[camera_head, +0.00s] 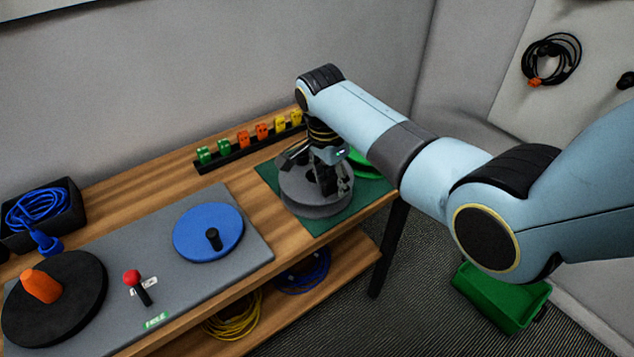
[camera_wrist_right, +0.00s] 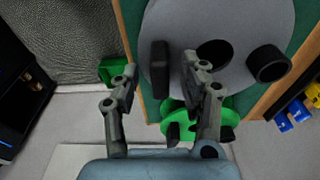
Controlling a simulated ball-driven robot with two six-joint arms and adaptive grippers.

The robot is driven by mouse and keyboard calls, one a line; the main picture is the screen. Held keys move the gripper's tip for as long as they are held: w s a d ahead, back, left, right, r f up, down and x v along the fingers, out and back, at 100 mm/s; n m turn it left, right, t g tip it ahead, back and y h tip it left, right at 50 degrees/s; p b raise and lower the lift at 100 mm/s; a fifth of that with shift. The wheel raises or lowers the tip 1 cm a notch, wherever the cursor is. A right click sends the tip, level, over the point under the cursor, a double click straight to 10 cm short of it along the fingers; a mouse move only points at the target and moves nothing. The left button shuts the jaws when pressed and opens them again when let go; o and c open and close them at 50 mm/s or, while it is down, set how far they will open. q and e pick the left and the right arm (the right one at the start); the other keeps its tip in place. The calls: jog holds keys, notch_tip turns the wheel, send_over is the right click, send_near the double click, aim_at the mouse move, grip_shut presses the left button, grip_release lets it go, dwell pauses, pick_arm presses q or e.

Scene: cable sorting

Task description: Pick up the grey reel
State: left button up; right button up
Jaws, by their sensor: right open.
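The grey reel (camera_head: 312,207) lies flat on a green mat (camera_head: 318,226) at the right end of the wooden table. My right gripper (camera_head: 328,185) points down over it, with the fingers covering part of its top. In the right wrist view, the grey reel (camera_wrist_right: 228,22) fills the upper part, with a dark round hole and a black knob (camera_wrist_right: 268,65). The open right gripper (camera_wrist_right: 160,75) reaches over the reel's edge. I cannot tell whether the fingers touch it. My left gripper is not in view.
A green object (camera_head: 358,159) is partly hidden behind my right gripper. A rack (camera_head: 248,152) of coloured plugs stands behind. A blue reel (camera_head: 208,232) lies on the grey panel to the left, with a red-knobbed lever (camera_head: 132,278). A green bin (camera_head: 502,298) is on the floor.

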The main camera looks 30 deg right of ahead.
grip_shut()
dwell(0.4)
jog(key=shift+r, duration=0.55)
notch_tip(320, 180, up, 3)
jog(key=shift+w+f, duration=0.1)
jog(key=shift+f, duration=0.1)
jog(key=s+r+p, duration=0.1)
jog(key=s+r, duration=0.6)
jog(key=s, duration=0.5)
jog(key=shift+d+r, duration=0.15)
